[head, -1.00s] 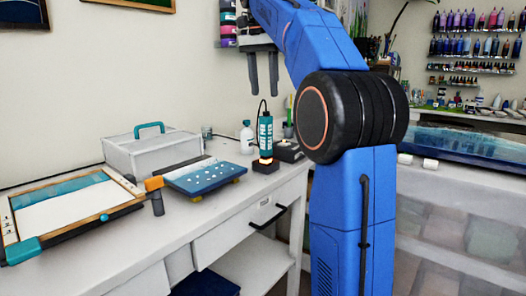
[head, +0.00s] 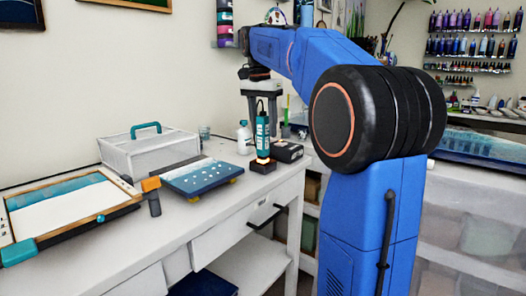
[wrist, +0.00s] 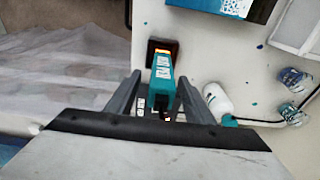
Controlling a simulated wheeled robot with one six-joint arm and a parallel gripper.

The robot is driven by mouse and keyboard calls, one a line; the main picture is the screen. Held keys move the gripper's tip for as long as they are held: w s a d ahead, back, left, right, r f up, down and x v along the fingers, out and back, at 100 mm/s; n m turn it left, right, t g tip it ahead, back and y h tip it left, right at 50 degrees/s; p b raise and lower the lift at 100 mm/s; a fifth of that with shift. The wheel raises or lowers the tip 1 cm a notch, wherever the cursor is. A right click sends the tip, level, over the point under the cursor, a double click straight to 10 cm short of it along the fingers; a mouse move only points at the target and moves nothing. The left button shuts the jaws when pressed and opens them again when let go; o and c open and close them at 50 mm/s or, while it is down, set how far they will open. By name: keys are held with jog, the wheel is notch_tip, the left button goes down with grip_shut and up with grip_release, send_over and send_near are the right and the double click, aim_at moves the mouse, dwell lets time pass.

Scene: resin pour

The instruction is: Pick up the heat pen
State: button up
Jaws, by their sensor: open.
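The heat pen (head: 262,133) is a teal upright tool with a glowing orange tip, standing in a small dark base (head: 263,166) near the bench's front edge. In the wrist view the heat pen (wrist: 162,82) shows between my two fingers, its tip toward the dark base (wrist: 161,52). My gripper (head: 262,112) is open, with its fingers pointing down on either side of the pen's upper part. My gripper (wrist: 159,88) shows the same in the wrist view. I cannot tell whether a finger touches the pen.
A white bottle (head: 244,138) stands close beside the pen, and a dark box (head: 287,151) stands to its right. A blue panel on small feet (head: 202,177), a white case (head: 150,153) and a framed tray (head: 70,208) take up the bench to the left.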

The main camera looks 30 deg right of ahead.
aim_at(264, 137)
jog(key=shift+w+d+f, duration=0.1)
jog(key=shift+w+f, duration=0.05)
jog(key=shift+f, duration=1.95)
jog(key=c, duration=1.1)
jog(key=shift+c, duration=0.2)
